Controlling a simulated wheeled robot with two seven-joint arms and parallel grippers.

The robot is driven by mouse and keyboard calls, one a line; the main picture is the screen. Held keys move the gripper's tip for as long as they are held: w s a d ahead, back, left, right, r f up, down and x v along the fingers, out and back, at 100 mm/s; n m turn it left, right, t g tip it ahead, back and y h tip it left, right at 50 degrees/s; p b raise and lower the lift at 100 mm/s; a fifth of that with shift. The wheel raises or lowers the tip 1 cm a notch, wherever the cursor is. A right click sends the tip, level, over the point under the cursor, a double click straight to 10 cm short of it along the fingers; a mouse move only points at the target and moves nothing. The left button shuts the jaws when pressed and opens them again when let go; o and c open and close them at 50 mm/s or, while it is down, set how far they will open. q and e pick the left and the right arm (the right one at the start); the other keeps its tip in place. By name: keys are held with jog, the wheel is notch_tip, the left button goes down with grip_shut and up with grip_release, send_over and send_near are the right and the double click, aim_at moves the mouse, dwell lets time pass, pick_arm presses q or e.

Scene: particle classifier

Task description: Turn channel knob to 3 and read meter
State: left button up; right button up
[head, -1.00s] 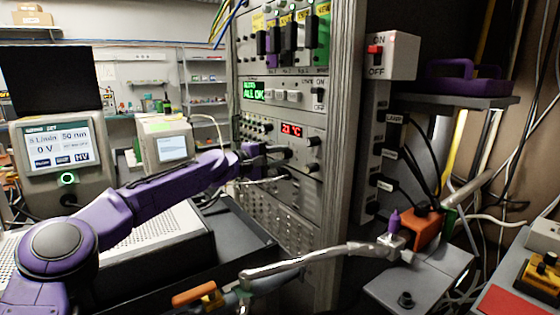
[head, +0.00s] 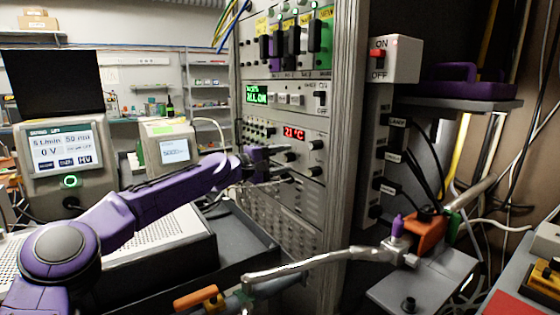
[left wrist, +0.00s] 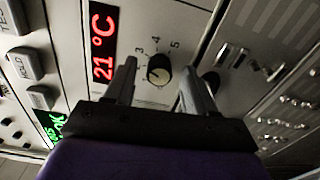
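A black round knob (left wrist: 159,70) shows in the left wrist view, with a dial marked 3, 4 and 5 above it. I cannot tell its setting. My left gripper (head: 289,163) is at the rack's front panel in the head view. In the left wrist view its two fingers (left wrist: 158,68) are apart, one on each side of the knob. I cannot tell whether they touch it. A red lit meter (head: 294,133) reads 21 °C, and it also shows in the left wrist view (left wrist: 103,42). My right gripper is in no view.
Another dark knob (left wrist: 211,82) is partly hidden beside the right finger. A switch box (head: 393,60) is on the rack's right side. A small monitor (head: 173,150) stands behind my arm.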

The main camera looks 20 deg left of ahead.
pick_arm(q)
jog(key=b+v, duration=0.1)
jog(key=v, duration=0.9)
jog(key=shift+s+a, duration=0.15)
jog(key=shift+s, duration=0.05)
jog(key=shift+f, duration=0.1)
